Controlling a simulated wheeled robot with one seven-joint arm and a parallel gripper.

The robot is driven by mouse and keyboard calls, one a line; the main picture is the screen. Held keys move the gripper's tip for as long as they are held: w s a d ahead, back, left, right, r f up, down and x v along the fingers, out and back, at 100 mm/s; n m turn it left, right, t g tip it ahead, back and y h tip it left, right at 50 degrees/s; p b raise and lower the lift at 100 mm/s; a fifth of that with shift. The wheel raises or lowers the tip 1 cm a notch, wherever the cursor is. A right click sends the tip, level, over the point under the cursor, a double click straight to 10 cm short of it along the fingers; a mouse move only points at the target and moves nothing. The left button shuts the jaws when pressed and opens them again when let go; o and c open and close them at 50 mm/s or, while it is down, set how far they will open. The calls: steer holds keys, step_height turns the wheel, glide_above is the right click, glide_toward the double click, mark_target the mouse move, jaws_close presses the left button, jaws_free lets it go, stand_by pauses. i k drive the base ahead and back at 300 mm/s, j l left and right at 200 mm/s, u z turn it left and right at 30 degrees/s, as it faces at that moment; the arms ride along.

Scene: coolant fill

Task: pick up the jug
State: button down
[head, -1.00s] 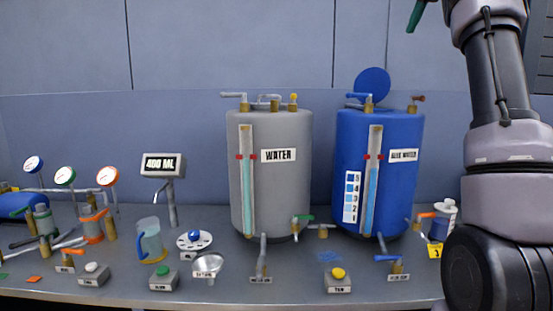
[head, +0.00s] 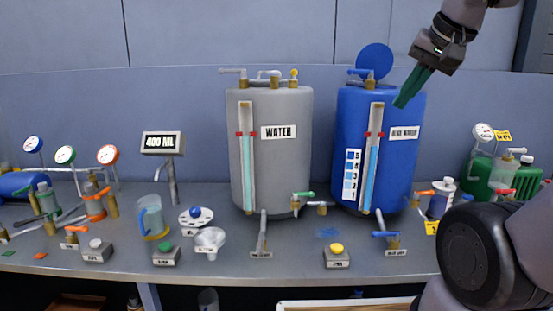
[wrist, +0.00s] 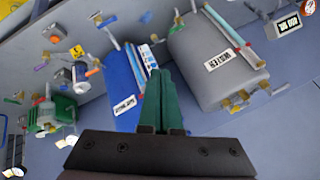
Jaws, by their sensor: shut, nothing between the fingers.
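The jug (head: 154,218) is clear with a blue handle on its left side and a yellowish base. It stands upright on the bench at left of centre in the head view, below the 400 ML display. My gripper (head: 402,101) is high at the right, in front of the blue tank and far from the jug. Its green fingers are shut together with nothing between them. They also show shut in the wrist view (wrist: 162,90), where I cannot make out the jug.
A funnel (head: 210,240), a round white holder (head: 197,222) and a green-button box (head: 166,256) sit close around the jug. The 400 ML display (head: 163,144) stands behind it.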

mark_target(151, 219)
steer(key=u, duration=1.35)
steer(key=z, duration=1.75)
steer(key=u, duration=1.75)
